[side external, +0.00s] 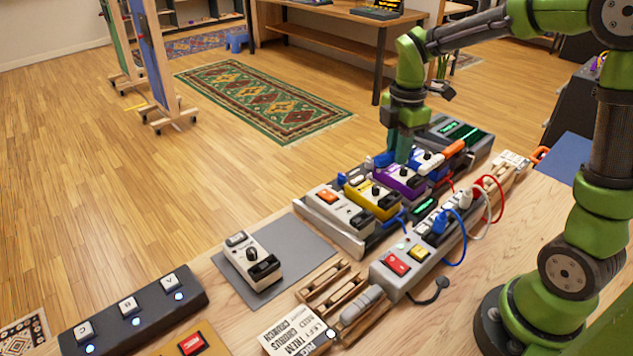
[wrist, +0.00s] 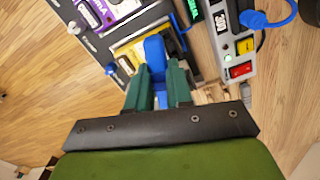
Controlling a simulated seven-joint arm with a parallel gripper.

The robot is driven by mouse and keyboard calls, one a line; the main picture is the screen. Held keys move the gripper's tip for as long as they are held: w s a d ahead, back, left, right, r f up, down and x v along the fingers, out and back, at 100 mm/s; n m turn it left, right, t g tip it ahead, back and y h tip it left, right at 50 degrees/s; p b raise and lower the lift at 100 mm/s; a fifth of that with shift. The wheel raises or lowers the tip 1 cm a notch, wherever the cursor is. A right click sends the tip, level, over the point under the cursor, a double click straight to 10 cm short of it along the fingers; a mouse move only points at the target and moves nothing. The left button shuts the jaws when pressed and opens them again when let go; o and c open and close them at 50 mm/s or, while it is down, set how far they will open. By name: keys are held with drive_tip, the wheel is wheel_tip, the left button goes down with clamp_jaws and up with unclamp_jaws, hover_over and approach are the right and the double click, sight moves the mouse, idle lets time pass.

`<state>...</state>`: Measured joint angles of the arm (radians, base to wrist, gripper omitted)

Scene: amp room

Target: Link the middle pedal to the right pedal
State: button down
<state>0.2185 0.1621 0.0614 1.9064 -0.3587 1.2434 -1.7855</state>
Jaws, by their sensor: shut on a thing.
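My gripper (wrist: 159,85) is shut on a blue plug (wrist: 154,52) in the wrist view. The plug is over the yellow pedal (wrist: 172,45), which it partly hides; I cannot tell whether they touch. The yellow pedal also shows in the side view (side external: 367,196). The purple pedal (side external: 397,181) stands beside it, with my gripper (side external: 403,158) close above or behind. The purple pedal is at the upper left in the wrist view (wrist: 122,8). A grey-white pedal (side external: 335,207) and a blue pedal (side external: 428,162) flank these two on the grey pedalboard (side external: 345,240). Another blue plug (wrist: 111,69) sits by the yellow pedal.
A power strip (side external: 392,282) with a red switch and blue, white and red cords runs along the board's near side. A separate cream pedal (side external: 252,257) stands on a grey mat (side external: 290,240). A footswitch bar (side external: 135,315) lies at the front left. Wooden racks (side external: 325,280) lie between.

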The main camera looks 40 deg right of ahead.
drive_tip(key=s+d+n, duration=0.1)
drive_tip(key=d+n, duration=0.2)
drive_tip(key=d, duration=0.1)
wheel_tip(320, 180, down, 6)
drive_tip(key=shift+d, duration=0.2)
idle(0.6)
drive_tip(key=shift+f, duration=1.05)
idle(2.1)
drive_tip(key=c, duration=0.9)
unclamp_jaws()
drive_tip(key=shift+c, duration=0.2)
drive_tip(key=shift+o, duration=0.3)
drive_tip(key=o, duration=0.3)
drive_tip(key=shift+o, duration=0.2)
